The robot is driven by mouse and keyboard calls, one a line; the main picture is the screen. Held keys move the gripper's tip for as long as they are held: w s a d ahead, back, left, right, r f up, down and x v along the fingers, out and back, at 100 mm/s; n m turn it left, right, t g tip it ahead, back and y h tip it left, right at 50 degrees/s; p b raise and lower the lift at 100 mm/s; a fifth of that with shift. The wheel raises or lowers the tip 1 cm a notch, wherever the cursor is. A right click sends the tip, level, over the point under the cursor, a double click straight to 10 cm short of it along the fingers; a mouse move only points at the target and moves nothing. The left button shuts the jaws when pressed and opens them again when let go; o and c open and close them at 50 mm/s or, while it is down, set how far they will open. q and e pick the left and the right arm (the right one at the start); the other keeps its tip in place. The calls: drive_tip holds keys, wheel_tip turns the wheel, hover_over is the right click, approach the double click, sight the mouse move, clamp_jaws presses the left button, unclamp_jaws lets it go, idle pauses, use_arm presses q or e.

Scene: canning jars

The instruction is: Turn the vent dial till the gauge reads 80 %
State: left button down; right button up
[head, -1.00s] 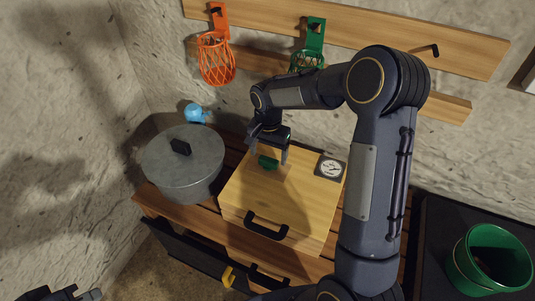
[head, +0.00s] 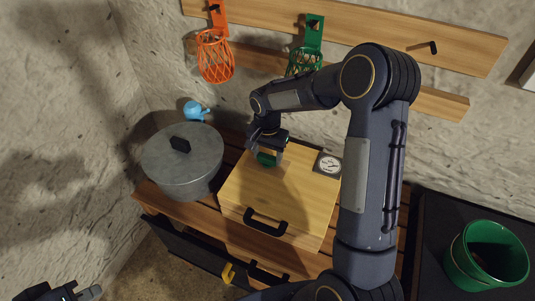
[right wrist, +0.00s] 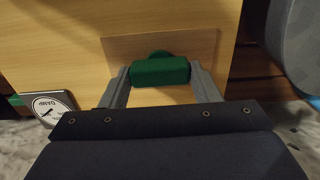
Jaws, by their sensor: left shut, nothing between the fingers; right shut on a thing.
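The green vent dial (head: 266,159) sits on top of the pale wooden box (head: 300,195). My right gripper (head: 267,155) is shut on the dial's bar-shaped grip. In the right wrist view the green bar (right wrist: 160,72) is between the two grey fingers. The gauge (head: 328,163) is a square plate with a round white face at the box's back right corner. In the right wrist view it also shows at lower left (right wrist: 48,109), with a dark needle; its reading is too small to tell. My left gripper (head: 75,293) is shut and empty at the bottom left, far from the box.
A grey lidded pot (head: 182,160) stands left of the box, with a blue object (head: 195,110) behind it. Orange (head: 215,55) and green (head: 304,62) baskets hang on the wall rail. A green bucket (head: 487,255) stands at right on a dark surface.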

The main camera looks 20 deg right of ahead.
sight(268, 156)
drive_tip(key=n+b, duration=0.1)
drive_tip(key=n, duration=0.3)
drive_tip(key=shift+b, duration=0.4)
drive_tip(key=n+b, duration=0.1)
drive_tip(key=n, duration=0.3)
drive_tip(key=shift+n, duration=0.3)
drive_tip(key=o, duration=1)
wheel_tip(268, 156, up, 8)
drive_tip(key=shift+f+b, duration=0.1)
drive_tip(key=shift+b, duration=0.35)
